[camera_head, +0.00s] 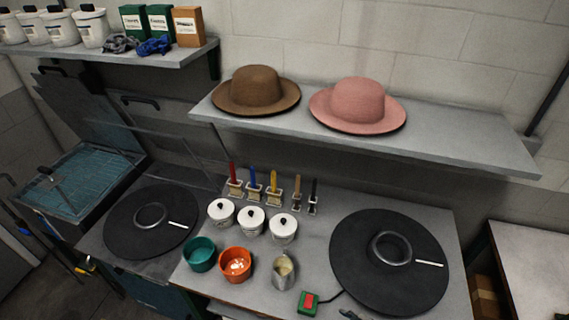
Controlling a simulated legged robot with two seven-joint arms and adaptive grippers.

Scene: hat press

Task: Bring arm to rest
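Neither of my grippers can be made out in the head view, and no arm of mine clearly shows. A brown hat (256,90) and a pink hat (357,104) rest side by side on the grey wall shelf (450,140). Below, the grey workbench (330,215) carries a large black disc with a ring (390,262) at the right. A second black disc with a ring (151,221) lies at the left. A small dark piece at the bottom edge is too cut off to tell.
White lidded jars (251,221) and brushes in holders (253,184) stand mid-bench. In front are a green bowl (200,254), an orange bowl (235,264), a metal jug (284,272) and a red-button switch box (308,302). An open press (85,180) stands left.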

